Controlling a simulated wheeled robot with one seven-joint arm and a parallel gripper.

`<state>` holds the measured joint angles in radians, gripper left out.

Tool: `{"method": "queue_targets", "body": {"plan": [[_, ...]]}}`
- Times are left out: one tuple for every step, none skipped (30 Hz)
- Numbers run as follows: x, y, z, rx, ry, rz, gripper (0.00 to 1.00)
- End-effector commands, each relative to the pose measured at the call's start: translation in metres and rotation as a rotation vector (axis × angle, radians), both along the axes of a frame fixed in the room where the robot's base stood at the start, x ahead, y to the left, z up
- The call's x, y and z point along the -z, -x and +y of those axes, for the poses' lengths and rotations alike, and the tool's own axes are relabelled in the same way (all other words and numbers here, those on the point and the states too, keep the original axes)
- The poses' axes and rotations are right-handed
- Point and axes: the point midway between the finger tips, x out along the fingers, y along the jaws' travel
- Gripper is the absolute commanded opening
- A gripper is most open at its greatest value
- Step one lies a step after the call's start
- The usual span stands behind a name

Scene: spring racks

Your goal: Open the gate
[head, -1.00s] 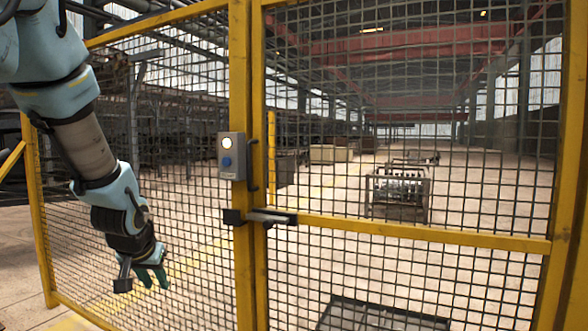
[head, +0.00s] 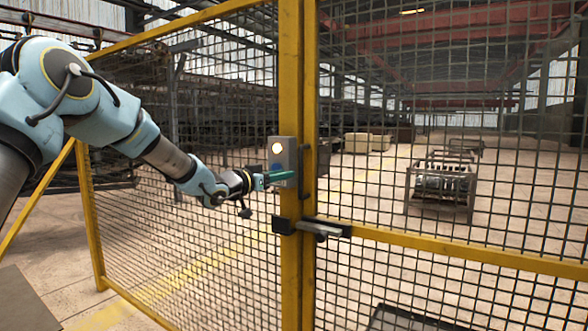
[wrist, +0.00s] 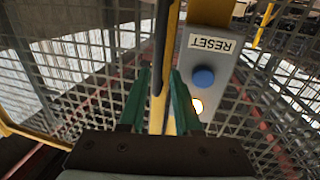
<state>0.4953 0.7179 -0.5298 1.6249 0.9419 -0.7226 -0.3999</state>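The yellow-framed mesh gate (head: 440,254) stands closed against a yellow post (head: 290,100). A metal latch (head: 318,229) bridges the two, below a dark upright handle (head: 308,165). A grey control box (head: 283,150) on the post has a lit pale lamp (head: 277,148) and a blue button, which shows clearly in the wrist view (wrist: 203,77) beside an upside-down RESET label (wrist: 212,44). My gripper (head: 280,177) is at the box, partly covering its lower part. In the wrist view, its green fingers (wrist: 160,75) are apart and empty, with the button to their right. Contact cannot be told.
A mesh fence panel (head: 190,220) runs left of the post, close beside my arm. Beyond the gate, a metal crate (head: 440,190) stands on the open floor, and a dark flat object (head: 400,318) lies near the gate's foot.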

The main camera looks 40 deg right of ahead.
Motion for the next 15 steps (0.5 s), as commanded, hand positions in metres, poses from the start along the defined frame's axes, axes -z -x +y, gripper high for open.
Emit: {"method": "queue_targets", "body": {"plan": [[-0.003,0.0,-0.011,0.002,0.0,0.002,0.32],[-0.003,0.0,-0.016,0.001,-0.001,0.002,0.32],[-0.003,-0.001,-0.023,0.001,0.0,0.002,0.32],[-0.002,-0.001,-0.028,0.001,-0.001,0.002,0.32],[-0.002,-0.001,-0.032,0.001,-0.001,0.002,0.32],[-0.002,-0.002,-0.037,0.0,-0.002,0.002,0.32],[-0.002,-0.003,-0.04,-0.001,-0.001,0.001,0.32],[-0.002,-0.003,-0.043,0.0,-0.001,0.002,0.32],[-0.001,-0.003,-0.047,0.0,-0.001,0.001,0.32],[-0.001,-0.003,-0.049,-0.001,-0.001,0.001,0.32],[-0.001,-0.003,-0.05,-0.001,-0.002,0.001,0.32],[-0.001,-0.004,-0.052,-0.001,-0.002,0.0,0.32],[0.0,-0.004,-0.053,-0.002,-0.002,0.0,0.32],[0.0,-0.004,-0.053,-0.002,-0.002,0.0,0.32],[0.0,-0.004,-0.054,-0.002,-0.003,0.0,0.32]]}}
